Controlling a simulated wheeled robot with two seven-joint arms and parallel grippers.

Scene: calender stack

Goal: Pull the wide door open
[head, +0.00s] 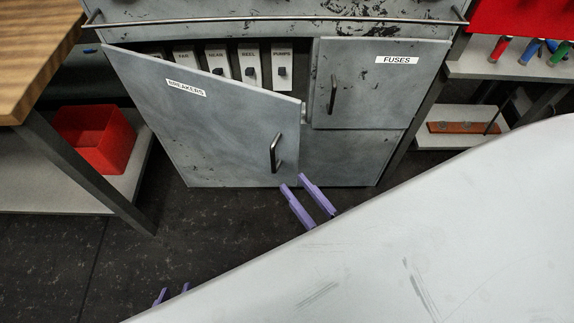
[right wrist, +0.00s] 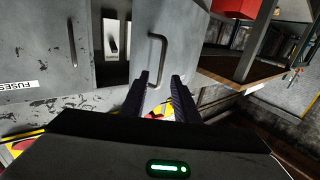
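The wide grey door (head: 215,125), labelled BREAKERS, stands partly open; switches show behind its top edge. Its dark bar handle (head: 275,153) is near the free right edge. My right gripper (head: 294,181) is open, its purple fingertips just below and right of the handle, apart from it.
A smaller FUSES door (head: 375,90) is closed right of the wide door. A horizontal rail (head: 270,19) crosses above. A red bin (head: 95,138) sits on a shelf at left beside a table leg (head: 85,170). A large pale surface hides the lower right.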

